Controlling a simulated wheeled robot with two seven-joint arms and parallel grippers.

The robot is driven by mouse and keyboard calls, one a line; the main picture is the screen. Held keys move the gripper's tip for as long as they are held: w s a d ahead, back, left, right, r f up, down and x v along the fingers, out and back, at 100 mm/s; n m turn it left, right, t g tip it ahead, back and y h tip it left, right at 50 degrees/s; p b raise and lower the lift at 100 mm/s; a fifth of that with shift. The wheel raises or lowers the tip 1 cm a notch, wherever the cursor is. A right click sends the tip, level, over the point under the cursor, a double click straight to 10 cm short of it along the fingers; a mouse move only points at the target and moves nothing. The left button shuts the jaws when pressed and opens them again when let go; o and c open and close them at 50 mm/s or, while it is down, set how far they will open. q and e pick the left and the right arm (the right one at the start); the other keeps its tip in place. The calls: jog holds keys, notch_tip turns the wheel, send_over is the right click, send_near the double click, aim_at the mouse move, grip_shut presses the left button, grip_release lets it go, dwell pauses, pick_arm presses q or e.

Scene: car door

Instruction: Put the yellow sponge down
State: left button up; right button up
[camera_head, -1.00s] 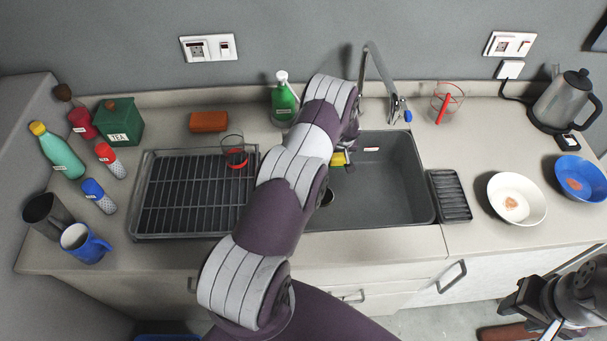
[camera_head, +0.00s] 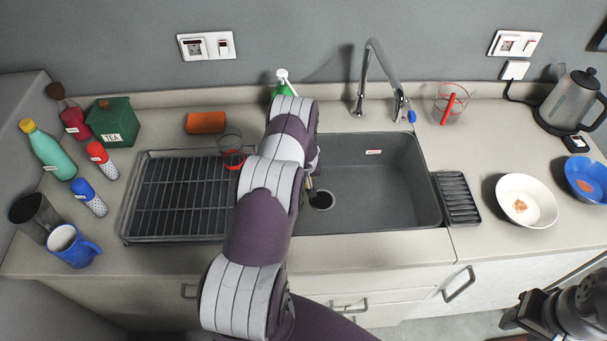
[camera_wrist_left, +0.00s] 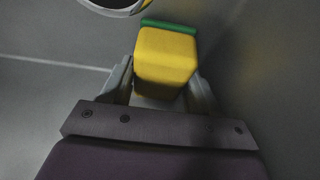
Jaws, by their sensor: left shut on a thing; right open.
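The yellow sponge (camera_wrist_left: 166,60) with a green scouring layer shows in the left wrist view, held between the two fingers of my left gripper (camera_wrist_left: 162,84), which is shut on it. Around it are the grey surfaces of the sink (camera_head: 385,190). The round drain (camera_head: 322,200) is close to the sponge. In the head view my left arm hides most of this gripper and the sponge at the sink's left side. I cannot tell whether the sponge touches the sink floor. My right gripper (camera_head: 516,314) is open and empty at the lower right, in front of the counter.
The faucet (camera_head: 372,75) rises behind the sink. A dish rack (camera_head: 180,195) with a red-based glass (camera_head: 231,152) stands left of it. A green soap bottle (camera_head: 283,88) is behind my arm. A small black rack (camera_head: 457,197) and white bowl (camera_head: 525,200) are to the right.

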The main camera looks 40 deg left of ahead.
pick_arm(q)
jog(key=shift+f, duration=0.15)
jog(key=o, duration=0.9)
jog(key=shift+c, duration=0.2)
